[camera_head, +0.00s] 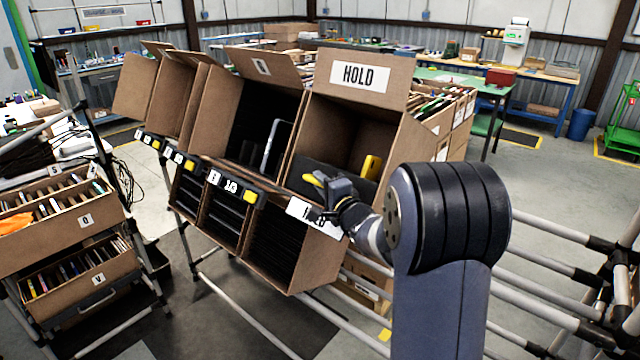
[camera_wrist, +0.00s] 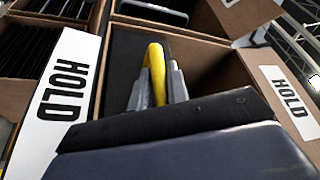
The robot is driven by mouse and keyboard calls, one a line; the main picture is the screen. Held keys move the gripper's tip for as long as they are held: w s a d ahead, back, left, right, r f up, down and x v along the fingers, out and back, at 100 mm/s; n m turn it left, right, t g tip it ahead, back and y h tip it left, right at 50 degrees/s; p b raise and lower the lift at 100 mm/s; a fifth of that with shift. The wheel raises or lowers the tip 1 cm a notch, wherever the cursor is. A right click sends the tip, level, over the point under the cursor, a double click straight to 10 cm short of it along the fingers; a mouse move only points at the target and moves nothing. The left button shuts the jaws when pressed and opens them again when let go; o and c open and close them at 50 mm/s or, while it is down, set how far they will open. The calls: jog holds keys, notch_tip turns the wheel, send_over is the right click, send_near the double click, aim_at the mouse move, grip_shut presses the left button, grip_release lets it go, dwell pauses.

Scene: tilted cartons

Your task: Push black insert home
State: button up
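A black insert (camera_head: 308,170) lies low in the front of the open HOLD carton (camera_head: 409,150), partly hidden by my gripper. In the wrist view a dark panel that looks like this insert (camera_wrist: 122,68) shows left of my fingers. My gripper (camera_head: 328,184) is at the carton's front edge, over the insert. In the wrist view its two grey fingers (camera_wrist: 160,80) sit on either side of a curved yellow piece (camera_wrist: 157,62) and appear closed on it. Whether this piece belongs to the insert I cannot tell. Another yellow item (camera_head: 371,167) stands inside the carton's right side.
A carton with a grey-white upright item (camera_head: 271,145) stands to the left, with more tilted cartons beyond. Below are cartons with black dividers (camera_head: 285,243). HOLD labels show on the upper flap (camera_head: 359,76) and front rail (camera_head: 313,217). Metal rails (camera_head: 560,290) lie right of my arm.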

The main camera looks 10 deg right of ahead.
jog(key=shift+o, duration=0.6)
jog(key=shift+w+d+f, duration=0.15)
jog(key=shift+o, duration=1.4)
jog(key=b+v, duration=0.2)
jog(key=v, duration=0.9)
jog(key=shift+w, duration=0.15)
jog(key=p+x, duration=0.2)
jog(key=x, duration=0.8)
jog(key=shift+w+a, duration=0.25)
jog(key=shift+w, duration=0.1)
jog(key=shift+s+a+r, duration=0.55)
jog(key=shift+a, duration=0.15)
jog(key=shift+r, duration=0.1)
